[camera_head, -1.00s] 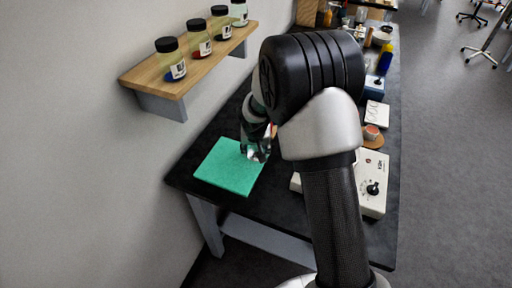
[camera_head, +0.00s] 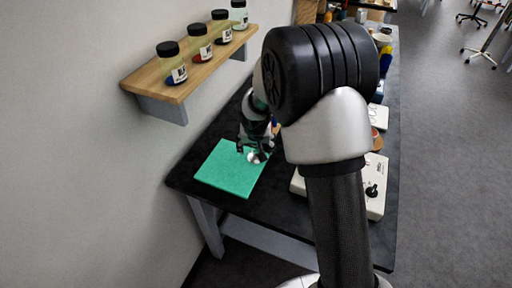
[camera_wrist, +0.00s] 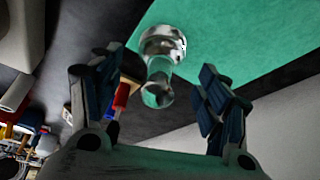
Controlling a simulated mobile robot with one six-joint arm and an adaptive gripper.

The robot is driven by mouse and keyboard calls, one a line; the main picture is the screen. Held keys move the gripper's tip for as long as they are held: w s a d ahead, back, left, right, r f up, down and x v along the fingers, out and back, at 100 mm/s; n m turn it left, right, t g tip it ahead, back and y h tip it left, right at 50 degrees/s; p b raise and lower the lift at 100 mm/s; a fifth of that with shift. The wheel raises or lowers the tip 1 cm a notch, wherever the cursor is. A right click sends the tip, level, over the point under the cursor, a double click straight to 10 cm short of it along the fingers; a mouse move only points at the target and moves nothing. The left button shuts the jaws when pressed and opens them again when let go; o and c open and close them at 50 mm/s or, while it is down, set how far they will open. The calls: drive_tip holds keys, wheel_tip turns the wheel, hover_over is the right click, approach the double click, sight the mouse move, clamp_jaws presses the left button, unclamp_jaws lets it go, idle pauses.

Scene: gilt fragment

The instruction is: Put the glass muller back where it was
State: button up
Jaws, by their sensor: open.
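The clear glass muller (camera_wrist: 162,45) is on the green mat (camera_wrist: 240,30), with its broad end against the mat and its narrow knob towards me in the wrist view. In the head view the muller (camera_head: 255,158) shows near the right edge of the mat (camera_head: 222,172), just below my gripper (camera_head: 256,149). In the wrist view my gripper (camera_wrist: 160,78) is open, with one finger on each side of the muller's knob. Gaps show between the knob and both fingers, and the gripper holds nothing.
A wooden wall shelf (camera_head: 190,70) with several pigment jars stands left of the black bench (camera_head: 270,208). A white device with a dark knob (camera_head: 376,192) sits on the bench to the right. My arm hides much of the bench. More items stand farther back.

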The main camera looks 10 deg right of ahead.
drive_tip(key=s+d+r+p, duration=0.1)
drive_tip(key=s+r, duration=0.7)
drive_tip(key=r, duration=0.2)
drive_tip(key=s+r+p, duration=0.1)
drive_tip(key=s+r, duration=0.7)
drive_tip(key=r, duration=0.3)
drive_tip(key=s+r+n+y, duration=0.1)
drive_tip(key=s+r+n, duration=0.1)
drive_tip(key=s, duration=1.7)
drive_tip(key=shift+a+r+n, duration=0.3)
drive_tip(key=shift+r+n, duration=0.05)
drive_tip(key=shift+n, duration=0.05)
